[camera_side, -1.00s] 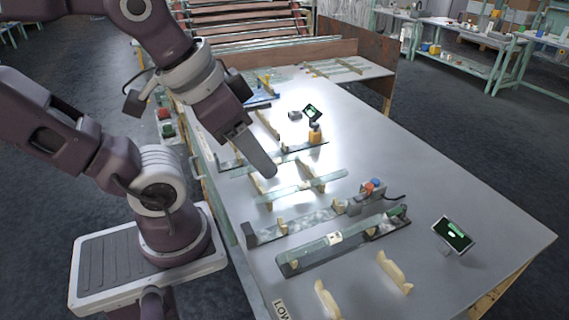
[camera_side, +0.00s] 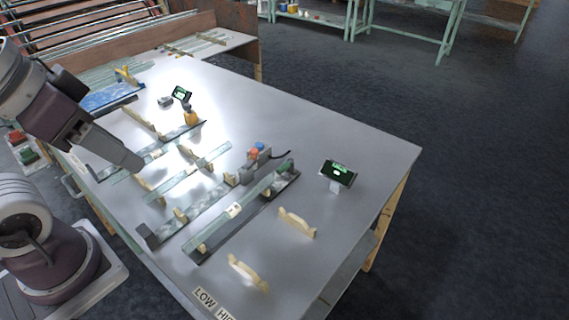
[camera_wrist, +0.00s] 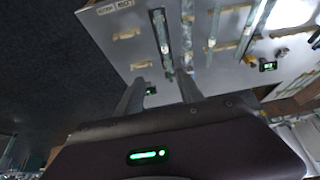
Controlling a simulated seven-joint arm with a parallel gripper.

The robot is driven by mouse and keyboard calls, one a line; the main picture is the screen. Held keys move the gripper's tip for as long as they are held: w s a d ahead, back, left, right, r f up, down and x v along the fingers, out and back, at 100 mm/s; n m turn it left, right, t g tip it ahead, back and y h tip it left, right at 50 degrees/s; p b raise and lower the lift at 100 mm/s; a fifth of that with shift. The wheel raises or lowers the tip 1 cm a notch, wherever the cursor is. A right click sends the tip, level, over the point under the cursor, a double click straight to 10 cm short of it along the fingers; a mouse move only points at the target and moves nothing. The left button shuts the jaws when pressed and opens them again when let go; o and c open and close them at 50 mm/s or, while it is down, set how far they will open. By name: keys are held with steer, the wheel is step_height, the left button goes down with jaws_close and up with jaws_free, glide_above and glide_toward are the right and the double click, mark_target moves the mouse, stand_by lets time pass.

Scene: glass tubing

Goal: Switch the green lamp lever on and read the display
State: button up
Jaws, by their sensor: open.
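A small display (camera_side: 338,173) with a dark screen and green marks stands at the right of the bench. Its writing is too small to read. A second lit display (camera_side: 181,94) stands farther back; it also shows in the wrist view (camera_wrist: 268,66). A green box (camera_side: 27,155) is beside the bench at left. I cannot tell which part is the green lamp lever. My gripper (camera_side: 135,167) is above the bench's left part; in the wrist view its fingers (camera_wrist: 158,90) are apart and empty.
Long rails with glass tubing (camera_side: 240,212) lie across the bench (camera_side: 340,125). Pale wooden holders (camera_side: 297,222) stand near the front, by a "LOW" label (camera_side: 205,298). An orange-yellow bottle (camera_side: 190,117) stands farther back. The bench's right side is mostly clear.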

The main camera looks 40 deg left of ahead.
steer(key=shift+w+r, duration=0.15)
steer(key=shift+w, duration=0.1)
steer(key=c, duration=0.5)
steer(key=w+r+n, duration=0.1)
steer(key=w, duration=0.2)
steer(key=w+n+g, duration=0.1)
steer(key=w+n, duration=0.1)
steer(key=w, duration=0.1)
steer(key=w+r+n, duration=0.1)
steer(key=w, duration=0.2)
steer(key=shift+w+r+g+h, duration=0.3)
jaws_close()
steer(key=w+a+f+n+g+h, duration=0.1)
steer(key=w+f+n, duration=0.15)
steer(key=w, duration=0.45)
steer(key=w+a+f+n+g, duration=0.1)
steer(key=w+n, duration=0.3)
steer(key=w, duration=0.3)
steer(key=w+a+f+n+g+h, duration=0.1)
steer(key=w+a+f+n, duration=0.1)
steer(key=w+f, duration=0.4)
steer(key=w+a+f+n+g, duration=0.1)
steer(key=w+a+f+n, duration=0.2)
steer(key=f, duration=0.9)
steer(key=w+n, duration=0.2)
steer(key=w, duration=0.1)
steer(key=shift+w+a+f+h, duration=0.3)
steer(key=shift+w+f+h, duration=0.05)
steer(key=shift+w+h, duration=0.05)
steer(key=shift+n, duration=0.25)
